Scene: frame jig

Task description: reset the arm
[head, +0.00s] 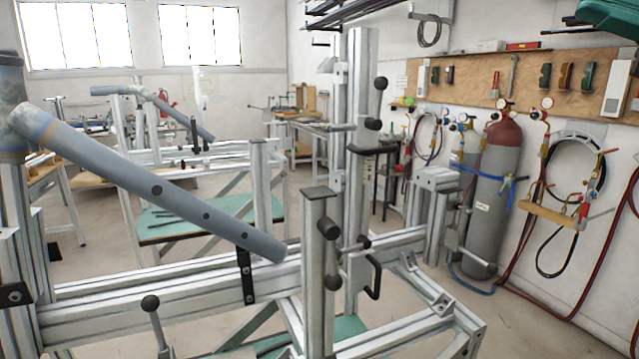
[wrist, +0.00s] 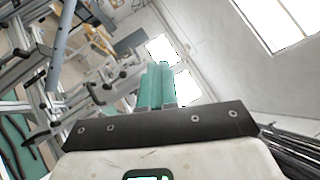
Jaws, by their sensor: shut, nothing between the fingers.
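My gripper (wrist: 160,68) shows in the wrist view, with two teal fingers standing up from a dark bar. The fingers are together, with nothing between them. They point out into open air across the workshop, apart from any object. The wrist view is tilted and shows the windows, the wall and the frame jig behind the fingers.
The metal frame jig (head: 150,310) with a blue-grey tube (head: 150,190) fills the front of the head view. A red-topped gas cylinder (head: 490,190) stands at the right wall, below a wooden tool board (head: 470,80). Dark rods (wrist: 290,150) lie close at the wrist view's lower right.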

